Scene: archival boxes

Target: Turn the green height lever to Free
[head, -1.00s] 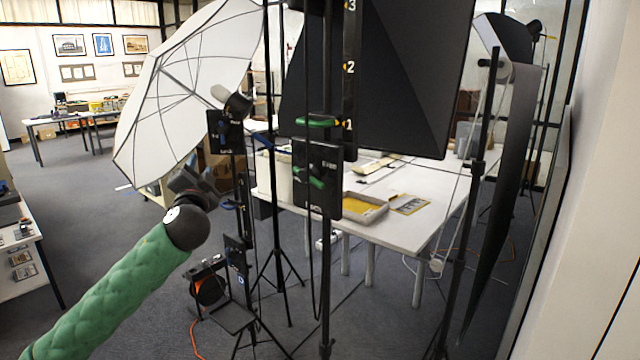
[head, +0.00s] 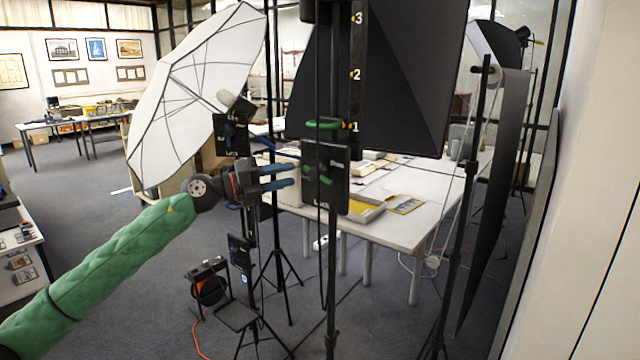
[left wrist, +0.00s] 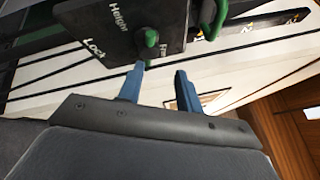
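The green height lever (head: 318,181) is on a black plate (head: 336,165) fixed to a black stand. In the left wrist view the lever (left wrist: 150,42) shows on the plate lettered Height, Lock and Free. Its end appears nearer the Free lettering, but I cannot tell its exact setting. My left gripper (head: 293,176) is just left of the plate, its blue fingers parted and pointing at it. In the left wrist view the left finger of the gripper (left wrist: 158,80) is close below the lever; contact is unclear. My right gripper is out of view.
A green loop handle (head: 324,125) is above the plate by a numbered scale (head: 354,75). A white umbrella (head: 190,95) and other stands are to the left. A white table (head: 400,232) with trays is behind. A large black softbox (head: 410,80) hangs above.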

